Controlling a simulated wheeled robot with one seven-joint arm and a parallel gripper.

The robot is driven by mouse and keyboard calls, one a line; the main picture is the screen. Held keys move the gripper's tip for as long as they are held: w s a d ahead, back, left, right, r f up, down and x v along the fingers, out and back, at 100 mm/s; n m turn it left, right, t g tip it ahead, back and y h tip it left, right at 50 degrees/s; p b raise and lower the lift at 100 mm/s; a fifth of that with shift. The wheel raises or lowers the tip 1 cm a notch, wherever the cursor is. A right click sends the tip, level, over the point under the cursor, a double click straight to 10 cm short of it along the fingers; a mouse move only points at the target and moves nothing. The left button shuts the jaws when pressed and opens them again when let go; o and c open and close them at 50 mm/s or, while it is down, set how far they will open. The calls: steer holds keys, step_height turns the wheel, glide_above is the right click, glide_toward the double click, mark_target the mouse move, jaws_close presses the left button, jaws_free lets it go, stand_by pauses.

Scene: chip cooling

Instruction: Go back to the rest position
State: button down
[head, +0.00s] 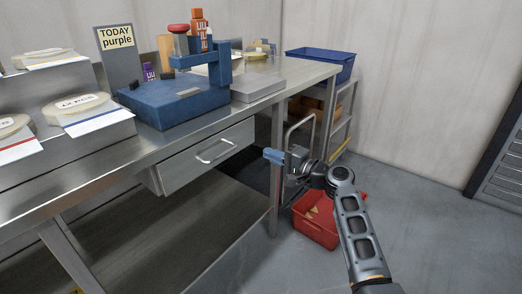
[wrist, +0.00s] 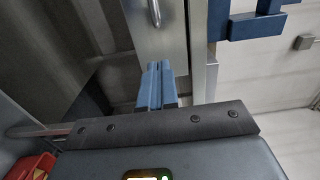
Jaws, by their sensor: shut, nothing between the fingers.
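My gripper (head: 272,156) is in front of the steel bench, in the air to the right of the drawer (head: 208,156). Its blue fingers are together and hold nothing; they also show in the wrist view (wrist: 156,84). My arm reaches up from the lower right of the head view. The drawer looks shut, and its handle also shows at the top of the wrist view. The gripper appears apart from the bench and the drawer, though the exact gap is hard to tell.
A blue press (head: 165,100) stands on the bench (head: 120,150), beside a sign reading "TODAY purple" (head: 117,40). A red bin (head: 318,228) stands on the floor by my arm. A cart with a blue tray (head: 345,60) is behind. Floor at the right is clear.

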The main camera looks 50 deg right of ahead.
steer(key=shift+s, duration=1.15)
steer(key=s+a+f+n+g+h+p, duration=0.1)
steer(key=s+a+f+n+g+p, duration=0.15)
steer(key=s+a+f, duration=0.65)
steer(key=s+a+n+g+h+p, duration=0.2)
steer(key=s+a+n, duration=0.1)
steer(key=s+a, duration=0.7)
steer(key=s+a+r+n+y+p, duration=0.1)
steer(key=s+a+r+n+p, duration=0.1)
steer(key=s+a+r+n, duration=0.4)
steer(key=s+a+r+n+t+y+p, duration=0.1)
steer(key=s+a+r+n, duration=0.5)
steer(key=s+r, duration=0.7)
steer(key=shift+s+a+r+p, duration=0.3)
steer(key=shift+r+p, duration=0.05)
steer(key=shift+p, duration=0.5)
